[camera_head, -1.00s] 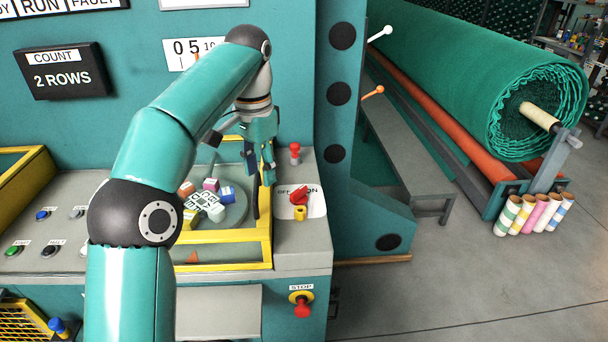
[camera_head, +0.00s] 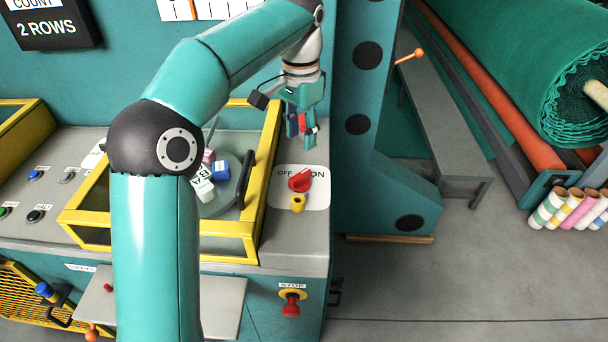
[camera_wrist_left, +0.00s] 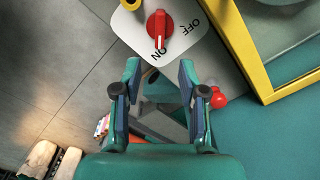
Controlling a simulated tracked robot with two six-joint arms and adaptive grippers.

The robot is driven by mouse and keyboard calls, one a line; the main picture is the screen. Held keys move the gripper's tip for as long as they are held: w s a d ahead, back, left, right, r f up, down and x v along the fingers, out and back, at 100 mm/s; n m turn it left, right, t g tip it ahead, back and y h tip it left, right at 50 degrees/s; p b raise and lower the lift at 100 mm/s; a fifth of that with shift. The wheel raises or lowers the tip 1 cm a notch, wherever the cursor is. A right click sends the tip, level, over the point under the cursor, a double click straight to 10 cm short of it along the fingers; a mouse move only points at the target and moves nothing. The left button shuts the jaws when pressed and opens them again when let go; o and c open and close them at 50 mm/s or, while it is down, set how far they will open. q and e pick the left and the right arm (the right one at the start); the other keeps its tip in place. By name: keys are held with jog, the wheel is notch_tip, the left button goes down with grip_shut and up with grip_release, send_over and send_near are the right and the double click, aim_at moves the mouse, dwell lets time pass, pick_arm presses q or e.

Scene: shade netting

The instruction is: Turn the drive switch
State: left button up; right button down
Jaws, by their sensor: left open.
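The drive switch (camera_head: 300,181) is a red knob on a white plate (camera_head: 318,198) marked OFF and ON, on the grey console top. In the left wrist view the knob (camera_wrist_left: 159,28) lies just beyond my fingertips, and its pale mark points at the word ON. My left gripper (camera_head: 302,141) hangs over the far side of the plate, pointing down, open and empty. The wrist view shows its two fingers (camera_wrist_left: 159,72) apart, with the knob ahead of the gap and not touched. My right gripper is not in view.
A yellow-framed guard (camera_head: 250,190) with a black handle stands left of the switch. A yellow piece (camera_head: 298,203) sits in front of the knob. A red ball-topped knob (camera_wrist_left: 218,100) is beside my right-hand finger. A red STOP button (camera_head: 290,308) is on the console front.

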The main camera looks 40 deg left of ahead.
aim_at(301, 174)
pick_arm(q)
notch_tip(301, 174, down, 11)
jog(key=shift+s+r+b, duration=0.1)
jog(key=shift+s+b, duration=0.05)
jog(key=shift+b, duration=0.3)
grip_shut()
